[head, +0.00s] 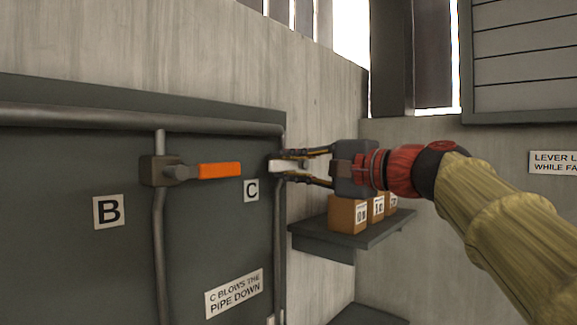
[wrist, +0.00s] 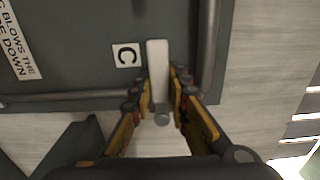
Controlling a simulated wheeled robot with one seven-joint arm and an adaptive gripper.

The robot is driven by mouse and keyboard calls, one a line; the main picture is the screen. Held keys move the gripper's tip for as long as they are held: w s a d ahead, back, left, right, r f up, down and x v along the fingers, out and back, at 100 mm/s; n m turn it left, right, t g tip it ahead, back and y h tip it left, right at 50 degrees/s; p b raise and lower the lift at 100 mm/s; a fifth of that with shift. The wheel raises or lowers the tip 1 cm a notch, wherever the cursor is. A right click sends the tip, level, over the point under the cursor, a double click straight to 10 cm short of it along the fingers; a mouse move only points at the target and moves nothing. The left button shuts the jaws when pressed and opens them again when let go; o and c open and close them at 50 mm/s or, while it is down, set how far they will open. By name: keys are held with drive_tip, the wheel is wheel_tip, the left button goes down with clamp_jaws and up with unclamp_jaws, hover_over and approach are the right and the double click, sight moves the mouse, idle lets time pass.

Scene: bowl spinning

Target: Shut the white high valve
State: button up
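The white valve handle (head: 287,165) is on the dark panel's right edge, high up, right of the label C. It also shows in the wrist view as a pale bar (wrist: 157,58) with a rounded grey knob below it. My gripper (head: 280,166) reaches in from the right. Its fingertips (wrist: 160,77) lie one on each side of the handle, close against it, and appear shut on it. The fingers partly hide the handle and its mount in the head view.
Small boxes (head: 347,214) stand on a shelf (head: 325,241) under my gripper. A sign (head: 235,293) reads "C blows the pipe down". The concrete wall stands close behind.

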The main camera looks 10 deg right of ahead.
drive_tip(key=o, duration=0.4)
drive_tip(key=v, duration=1.2)
idle(0.5)
